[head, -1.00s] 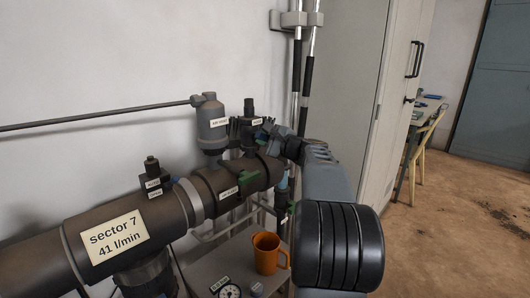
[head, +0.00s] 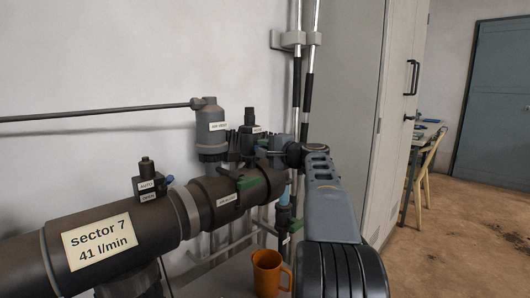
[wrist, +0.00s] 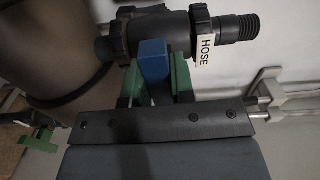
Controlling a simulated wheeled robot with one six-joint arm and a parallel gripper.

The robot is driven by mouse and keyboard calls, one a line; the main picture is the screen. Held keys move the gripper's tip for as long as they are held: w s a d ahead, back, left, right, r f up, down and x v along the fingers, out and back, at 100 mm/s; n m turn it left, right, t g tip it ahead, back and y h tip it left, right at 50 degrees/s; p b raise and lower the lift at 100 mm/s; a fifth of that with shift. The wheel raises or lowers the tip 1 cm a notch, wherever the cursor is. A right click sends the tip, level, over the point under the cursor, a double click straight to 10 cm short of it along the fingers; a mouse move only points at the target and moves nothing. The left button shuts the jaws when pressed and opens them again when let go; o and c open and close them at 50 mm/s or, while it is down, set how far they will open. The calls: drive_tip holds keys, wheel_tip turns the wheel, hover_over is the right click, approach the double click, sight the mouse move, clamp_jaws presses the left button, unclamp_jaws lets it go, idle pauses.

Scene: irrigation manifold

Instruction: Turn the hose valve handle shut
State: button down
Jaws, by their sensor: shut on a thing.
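The hose valve handle (wrist: 153,60) is a blue bar in the wrist view. It stands at the dark valve body (wrist: 150,33), whose HOSE label (wrist: 206,49) and ribbed outlet lie to the right. My gripper (wrist: 155,78) is shut on the handle, with one green finger on each side of it. The handle's lower part is hidden behind the dark plate of my gripper. In the head view my arm reaches to the far end of the manifold, and the grip itself is hard to make out there.
A thick dark pipe (head: 98,243) marked sector 7 runs along the wall. An orange mug (head: 267,272) stands below.

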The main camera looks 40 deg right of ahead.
idle(0.4)
drive_tip(key=c, duration=1)
unclamp_jaws()
drive_tip(key=s+d+p, duration=0.1)
drive_tip(key=s+d, duration=0.1)
drive_tip(key=s, duration=1.1)
drive_tip(key=shift+s+d+p, duration=0.2)
drive_tip(key=shift+s+p, duration=0.1)
